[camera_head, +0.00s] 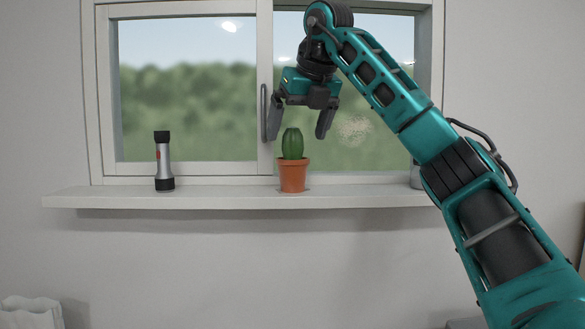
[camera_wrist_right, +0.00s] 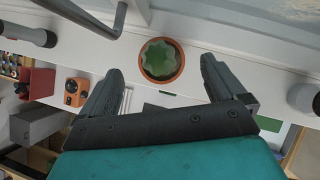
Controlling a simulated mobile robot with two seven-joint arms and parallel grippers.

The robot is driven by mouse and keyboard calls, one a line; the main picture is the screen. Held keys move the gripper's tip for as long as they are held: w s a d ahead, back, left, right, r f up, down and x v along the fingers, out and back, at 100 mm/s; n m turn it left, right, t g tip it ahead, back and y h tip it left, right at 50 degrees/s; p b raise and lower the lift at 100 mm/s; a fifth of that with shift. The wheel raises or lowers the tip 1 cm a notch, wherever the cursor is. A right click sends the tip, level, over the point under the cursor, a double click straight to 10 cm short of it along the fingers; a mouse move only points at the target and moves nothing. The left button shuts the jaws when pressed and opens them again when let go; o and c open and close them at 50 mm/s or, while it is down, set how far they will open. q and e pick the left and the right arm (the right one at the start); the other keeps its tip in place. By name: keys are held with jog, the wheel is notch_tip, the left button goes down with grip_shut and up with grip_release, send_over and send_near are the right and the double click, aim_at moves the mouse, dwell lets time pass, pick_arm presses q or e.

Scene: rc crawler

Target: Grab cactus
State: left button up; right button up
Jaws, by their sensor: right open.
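A green cactus (camera_head: 292,143) stands upright in a terracotta pot (camera_head: 292,176) on the white window sill in the head view. In the right wrist view the cactus (camera_wrist_right: 160,59) and its round pot rim (camera_wrist_right: 181,68) show from above, ahead of the fingers. My right gripper (camera_head: 298,127) points down, open and empty. Its fingers are above and to either side of the cactus top, apart from the pot. The right gripper's two fingers (camera_wrist_right: 160,75) also show spread in the right wrist view. My left gripper is not in view.
A silver and black flashlight (camera_head: 164,162) stands on the sill (camera_head: 228,196) at the left. A window handle (camera_head: 264,112) sits behind and left of my gripper. A grey object (camera_head: 415,177) is partly hidden by my right arm. The sill between flashlight and pot is clear.

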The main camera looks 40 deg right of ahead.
aim_at(291, 149)
jog(key=x, duration=0.5)
jog(key=shift+w+d+f, duration=0.15)
jog(key=shift+w+f, duration=0.05)
jog(key=shift+w, duration=0.2)
jog(key=shift+w+f, duration=0.15)
jog(key=shift+f, duration=0.1)
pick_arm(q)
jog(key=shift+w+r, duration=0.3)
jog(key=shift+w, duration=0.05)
pick_arm(e)
jog(key=shift+c, duration=0.2)
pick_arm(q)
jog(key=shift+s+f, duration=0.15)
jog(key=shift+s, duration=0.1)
pick_arm(e)
jog(key=shift+r, duration=0.1)
jog(key=c, duration=1.2)
